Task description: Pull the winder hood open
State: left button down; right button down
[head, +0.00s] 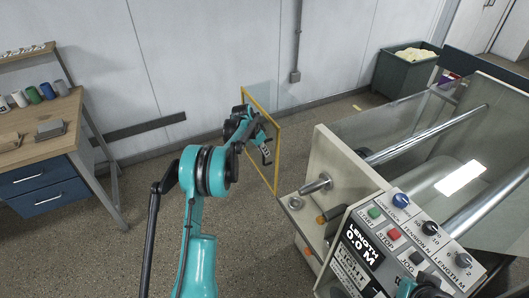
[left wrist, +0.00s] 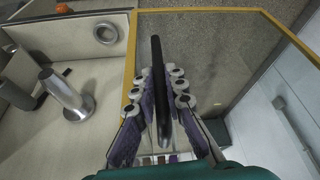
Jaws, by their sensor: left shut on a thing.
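The winder hood is a clear panel with a yellow frame (head: 277,162). It stands swung out beside the left end of the machine, roughly upright. In the left wrist view its yellow frame (left wrist: 200,10) runs across the top and down the left side. A long black handle bar (left wrist: 157,60) stands out in front of the panel. My left gripper (head: 264,148) is at the hood, and in the left wrist view its purple-padded fingers (left wrist: 163,105) are on both sides of the bar, shut on it.
The winder (head: 345,160) fills the right side, with metal rollers (head: 425,135) and a control panel (head: 395,235) with buttons. A metal shaft (head: 316,184) sticks out of its end plate near the hood. A workbench (head: 45,150) stands at left. The floor (head: 135,245) between is clear.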

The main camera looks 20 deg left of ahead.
pick_arm(q)
jog(key=c, duration=1.6)
grip_release()
jog(key=shift+o, duration=0.2)
jog(key=shift+r, duration=0.15)
jog(key=v, duration=1.1)
jog(key=shift+s+r, duration=0.25)
jog(key=shift+r, duration=0.05)
